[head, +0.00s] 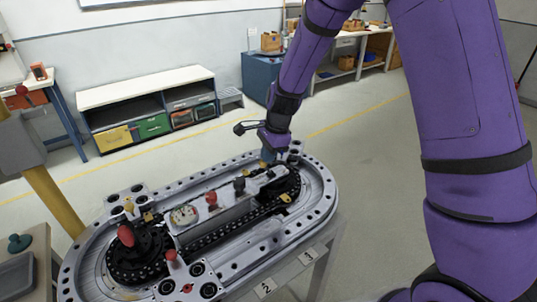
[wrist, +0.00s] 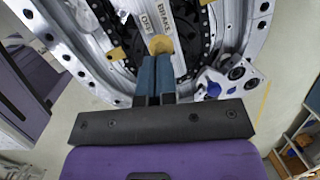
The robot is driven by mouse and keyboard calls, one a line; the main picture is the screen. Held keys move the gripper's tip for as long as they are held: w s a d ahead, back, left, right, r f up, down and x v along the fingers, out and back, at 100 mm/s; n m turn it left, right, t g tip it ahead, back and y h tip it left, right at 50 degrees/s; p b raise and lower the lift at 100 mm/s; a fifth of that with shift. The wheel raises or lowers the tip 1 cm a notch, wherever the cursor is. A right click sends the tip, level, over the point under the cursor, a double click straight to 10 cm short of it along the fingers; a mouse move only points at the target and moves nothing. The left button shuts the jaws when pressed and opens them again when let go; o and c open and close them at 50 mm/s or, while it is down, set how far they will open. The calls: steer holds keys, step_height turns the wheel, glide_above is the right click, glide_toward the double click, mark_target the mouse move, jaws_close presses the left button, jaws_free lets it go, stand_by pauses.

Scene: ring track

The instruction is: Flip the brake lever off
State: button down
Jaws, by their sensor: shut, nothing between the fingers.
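The ring track (head: 325,205) is a grey oval table with a black chain and a raised middle panel. In the wrist view, a white label strip (wrist: 157,14) with the word BRAKE lies on the panel. A round yellow knob (wrist: 160,44), which looks like the brake lever's end, sits at the foot of this strip. My gripper (wrist: 155,62) has its blue fingers shut and empty, with the tips right at the knob; I cannot tell whether they touch. In the head view my gripper (head: 267,156) is over the track's far right end, and the lever is hidden or too small there.
On the track are a round gauge (head: 184,215), a red knob (head: 211,199), a dark knob (head: 239,185) and a red-topped handle (head: 126,235) at the near left. A yellow post (head: 53,200) stands at the left. Open floor lies beyond, before a shelf (head: 145,88).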

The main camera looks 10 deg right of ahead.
steer(key=d+v, duration=0.1)
steer(key=v, duration=1.2)
steer(key=shift+d+f, duration=0.2)
steer(key=shift+d, duration=0.2)
steer(key=shift+w, duration=0.15)
